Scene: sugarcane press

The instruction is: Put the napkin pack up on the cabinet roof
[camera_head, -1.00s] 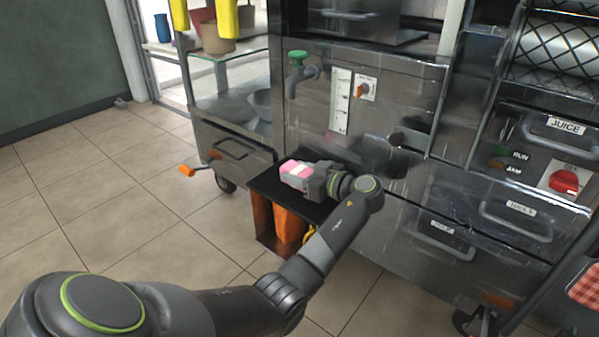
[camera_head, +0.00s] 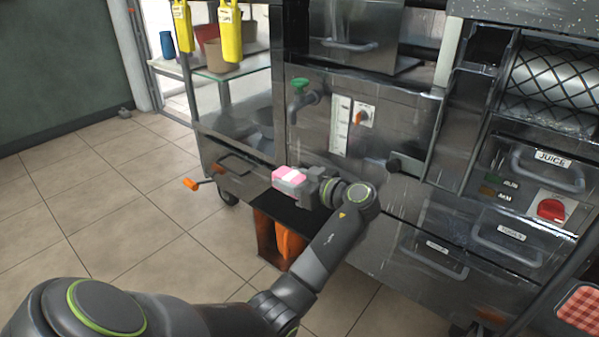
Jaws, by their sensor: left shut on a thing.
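The napkin pack (camera_head: 289,179) is a small pink and white block in front of the steel cabinet (camera_head: 345,165). My left gripper (camera_head: 303,184) is shut on it from the right. The pack appears just above the back of a small black-topped shelf (camera_head: 285,212); I cannot tell the exact gap. The gripper hides the pack's right end. The cabinet's upper parts run out of the top of the picture, and I cannot make out its roof clearly. My right gripper is not in view.
A green-handled tap (camera_head: 300,87) sticks out above the pack. Drawer handles (camera_head: 435,262) jut out to the right. An orange-tipped crank (camera_head: 191,184) stands out at left. Yellow items (camera_head: 230,32) hang at upper left. The tiled floor (camera_head: 110,205) at left is clear.

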